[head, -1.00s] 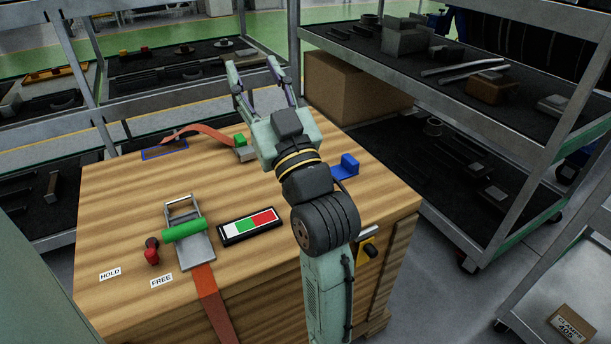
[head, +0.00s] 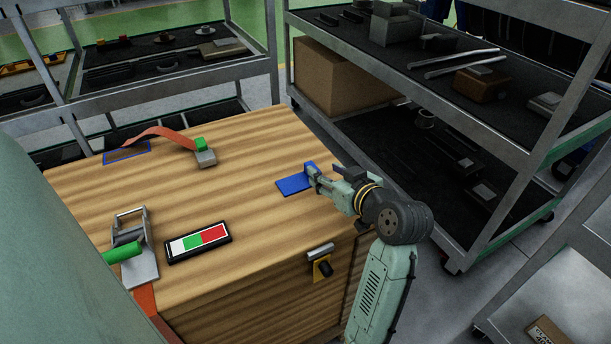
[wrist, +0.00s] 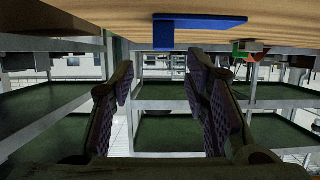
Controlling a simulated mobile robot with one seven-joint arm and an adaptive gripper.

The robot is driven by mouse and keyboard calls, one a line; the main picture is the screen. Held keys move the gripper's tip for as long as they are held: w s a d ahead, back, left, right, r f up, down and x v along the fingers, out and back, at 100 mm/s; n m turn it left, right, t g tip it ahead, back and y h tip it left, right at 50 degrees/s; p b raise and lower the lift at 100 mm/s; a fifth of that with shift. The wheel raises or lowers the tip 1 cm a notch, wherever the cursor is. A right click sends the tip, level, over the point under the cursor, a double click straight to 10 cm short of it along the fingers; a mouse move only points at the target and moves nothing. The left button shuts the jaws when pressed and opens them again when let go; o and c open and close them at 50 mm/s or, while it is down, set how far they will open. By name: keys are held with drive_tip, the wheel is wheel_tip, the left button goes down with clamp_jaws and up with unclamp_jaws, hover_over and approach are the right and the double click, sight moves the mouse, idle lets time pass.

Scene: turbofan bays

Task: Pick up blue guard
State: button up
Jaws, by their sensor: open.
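The blue guard (head: 294,185) lies on the wooden bench top with a flat plate and an upright tab. My gripper (head: 314,176) is at its right side, low over the bench edge, and in the head view it overlaps the tab. In the wrist view the picture is upside down, and the guard (wrist: 205,22) hangs from the bench top at the top of the frame. There my gripper (wrist: 162,68) shows two fingers spread apart with nothing between them. The tab lies beyond the fingertips, between their lines; contact cannot be told.
The wooden bench (head: 235,150) also holds a ratchet buckle with a green handle (head: 122,252), a red-green-white indicator (head: 198,243) and an orange strap (head: 165,133) with a buckle. A metal shelf rack (head: 440,110) stands close behind my arm on the right.

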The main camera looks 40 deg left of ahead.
sight(298, 178)
drive_tip(key=x, duration=0.4)
drive_tip(key=shift+s+f+p, duration=0.2)
drive_tip(key=shift+s+p, duration=0.15)
drive_tip(key=shift+w+a+f, duration=0.2)
drive_tip(key=shift+w+a, duration=0.05)
drive_tip(key=shift+a, duration=0.05)
drive_tip(key=shift+c, duration=0.5)
clamp_jaws()
